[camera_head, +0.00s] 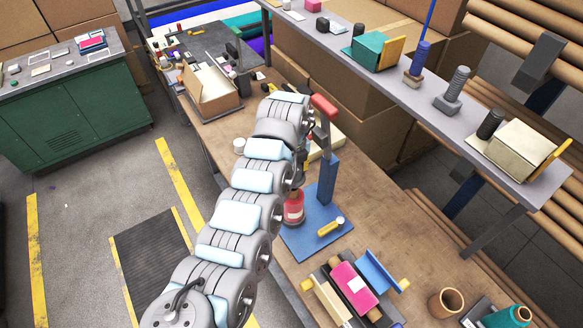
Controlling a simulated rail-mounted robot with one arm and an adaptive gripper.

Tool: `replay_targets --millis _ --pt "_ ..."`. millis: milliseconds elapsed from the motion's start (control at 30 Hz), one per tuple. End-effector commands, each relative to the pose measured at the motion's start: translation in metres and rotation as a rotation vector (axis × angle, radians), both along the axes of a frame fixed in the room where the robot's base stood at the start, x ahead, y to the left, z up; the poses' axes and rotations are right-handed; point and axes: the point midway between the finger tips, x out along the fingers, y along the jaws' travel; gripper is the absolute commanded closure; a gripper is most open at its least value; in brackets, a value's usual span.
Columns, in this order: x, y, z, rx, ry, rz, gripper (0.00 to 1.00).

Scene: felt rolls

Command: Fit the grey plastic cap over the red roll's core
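A pinkish-red roll (352,287) with a white label lies tilted in a cradle on the wooden bench, at the lower right. A tan core end shows at its near end. I cannot make out a grey plastic cap for certain. My arm rises from the bottom, bends over at the top and hides the bench behind it. A dark part beside the bend, above a red bottle-like object (293,210), may be my gripper (298,178). Its fingers cannot be made out, nor whether it holds anything.
A blue press-like stand (328,182) with a red handle (324,107) stands beside my arm. A brown tube (445,303) and a teal roll (508,317) are at the lower right. A raised grey shelf (420,92) runs along the back. Bare bench (385,215) lies right of the stand.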

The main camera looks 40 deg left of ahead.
Motion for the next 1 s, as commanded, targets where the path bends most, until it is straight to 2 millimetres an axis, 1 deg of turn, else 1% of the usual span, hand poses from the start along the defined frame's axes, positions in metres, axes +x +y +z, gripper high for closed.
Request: replay_targets --millis 333,800,1000 --pt "0.000 0.000 0.001 0.001 0.000 0.001 0.87" --pt "0.000 0.000 -0.027 0.001 0.002 0.000 0.87" --pt "0.001 0.000 -0.034 0.002 -0.001 0.001 0.87"
